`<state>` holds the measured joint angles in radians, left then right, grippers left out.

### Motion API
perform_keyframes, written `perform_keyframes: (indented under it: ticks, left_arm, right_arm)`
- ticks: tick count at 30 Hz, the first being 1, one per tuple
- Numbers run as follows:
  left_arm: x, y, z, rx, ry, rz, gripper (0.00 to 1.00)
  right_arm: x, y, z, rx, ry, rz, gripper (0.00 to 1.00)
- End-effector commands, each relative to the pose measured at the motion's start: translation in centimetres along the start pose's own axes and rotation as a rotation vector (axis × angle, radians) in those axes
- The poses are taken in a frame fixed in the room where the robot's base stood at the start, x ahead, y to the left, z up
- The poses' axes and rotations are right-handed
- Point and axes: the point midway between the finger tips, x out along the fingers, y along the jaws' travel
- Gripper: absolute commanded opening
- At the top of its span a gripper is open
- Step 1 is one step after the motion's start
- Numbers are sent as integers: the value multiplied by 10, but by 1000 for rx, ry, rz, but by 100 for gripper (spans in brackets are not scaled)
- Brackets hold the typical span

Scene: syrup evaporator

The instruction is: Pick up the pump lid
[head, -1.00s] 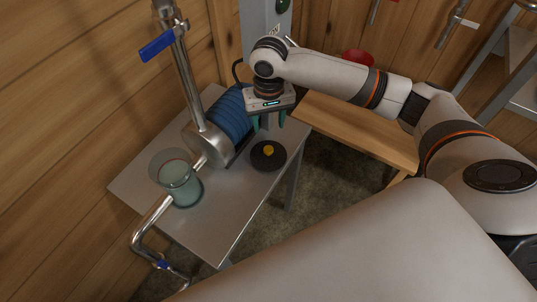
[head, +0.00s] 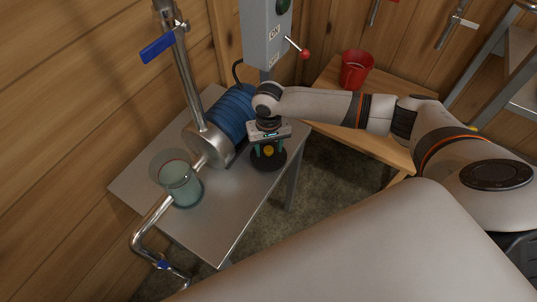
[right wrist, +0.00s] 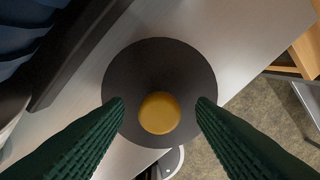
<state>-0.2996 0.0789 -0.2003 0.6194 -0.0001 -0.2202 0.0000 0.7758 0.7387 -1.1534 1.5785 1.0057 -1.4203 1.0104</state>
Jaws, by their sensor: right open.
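The pump lid (head: 274,163) is a black disc with a yellow knob, lying on the grey metal table beside the blue pump. It also shows in the right wrist view (right wrist: 160,60), with the yellow knob (right wrist: 160,113) near the middle. My right gripper (head: 268,152) is directly above the lid, pointing down. Its green fingers are open on either side of the knob, and in the right wrist view a gap shows between each finger (right wrist: 160,115) and the knob. The gripper hides part of the lid in the head view. My left gripper is not in view.
The blue pump (head: 230,115) stands close behind and left of the lid. A glass jar (head: 178,180) with steel pipes is at the table's left. A control box (head: 264,35) with a red-knobbed lever rises behind. A red bucket (head: 356,70) sits on a wooden bench at right.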

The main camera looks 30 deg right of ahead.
Motion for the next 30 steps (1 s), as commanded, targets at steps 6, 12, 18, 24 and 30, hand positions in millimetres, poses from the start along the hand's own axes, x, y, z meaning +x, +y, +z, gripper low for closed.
perform_keyframes:
  ticks: [6,12,18,24,30]
  left_arm:
    - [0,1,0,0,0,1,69]
    - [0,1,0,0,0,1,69]
    - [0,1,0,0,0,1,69]
    - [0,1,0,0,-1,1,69]
    - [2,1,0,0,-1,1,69]
  right_arm:
    - [0,0,0,0,-1,1,51]
    - [0,0,0,0,-1,1,18]
    - [0,0,0,0,-1,1,0]
    - [-2,0,0,0,-2,2,0]
    - [-16,-2,-2,0,-3,4,0]
